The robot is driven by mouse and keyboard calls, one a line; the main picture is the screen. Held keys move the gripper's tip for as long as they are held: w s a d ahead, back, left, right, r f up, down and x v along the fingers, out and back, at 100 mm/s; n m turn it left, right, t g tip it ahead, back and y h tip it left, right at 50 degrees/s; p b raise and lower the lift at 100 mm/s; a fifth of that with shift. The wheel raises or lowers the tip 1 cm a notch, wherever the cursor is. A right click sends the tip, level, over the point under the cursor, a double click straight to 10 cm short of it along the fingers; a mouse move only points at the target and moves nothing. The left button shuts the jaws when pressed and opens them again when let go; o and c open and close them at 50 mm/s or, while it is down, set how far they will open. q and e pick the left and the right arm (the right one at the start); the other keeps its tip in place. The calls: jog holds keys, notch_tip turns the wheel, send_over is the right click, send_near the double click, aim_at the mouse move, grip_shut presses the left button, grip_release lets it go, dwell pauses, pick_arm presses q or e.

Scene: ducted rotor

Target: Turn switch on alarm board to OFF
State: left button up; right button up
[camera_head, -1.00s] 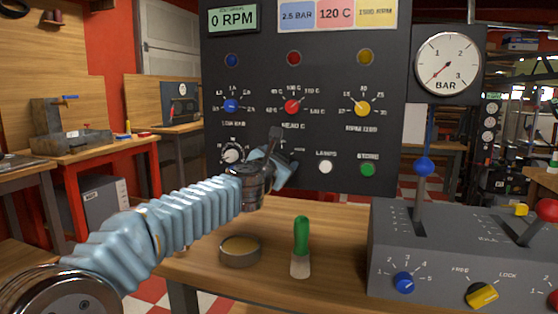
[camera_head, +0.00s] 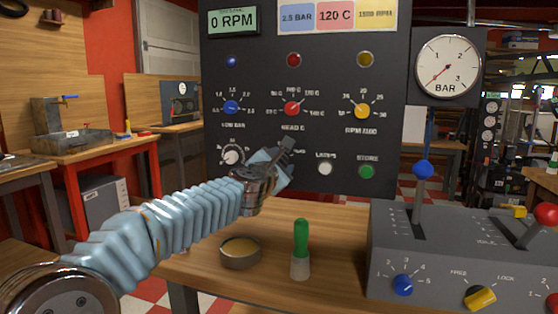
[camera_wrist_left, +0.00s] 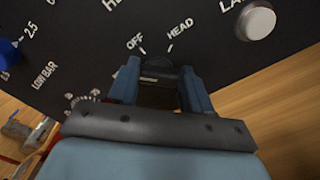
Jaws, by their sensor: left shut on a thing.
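The dark alarm board (camera_head: 330,135) stands upright behind the bench. My left gripper (camera_head: 281,152) is at its lower middle and covers the switch in the head view. In the left wrist view my left gripper (camera_wrist_left: 160,74) is shut on the dark switch knob (camera_wrist_left: 161,63), one finger on each side. The OFF label (camera_wrist_left: 135,42) and the HEAD label (camera_wrist_left: 180,35) are printed on the board just beyond the knob. I cannot tell which label the knob points at. My right gripper is not in view.
A round tin (camera_head: 240,252) and a green-handled brush (camera_head: 301,240) stand on the bench below. A grey lever console (camera_head: 465,255) is at right.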

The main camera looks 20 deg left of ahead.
pick_arm(q)
jog(key=m+p, duration=0.1)
jog(key=m, duration=0.3)
jog(key=shift+d+f+m, duration=0.1)
jog(key=shift+d+m, duration=0.05)
jog(key=shift+m, duration=0.15)
jog(key=shift+f+m+p, duration=0.2)
jog(key=shift+m+p, duration=0.6)
jog(key=shift+m, duration=1.1)
jog(key=shift+f, duration=0.1)
jog(key=o, duration=1.1)
jog(key=shift+c, duration=0.2)
jog(key=s, duration=1.3)
jog(key=shift+s+a+b, duration=0.25)
jog(key=shift+s+b, duration=0.1)
jog(key=shift+s, duration=0.05)
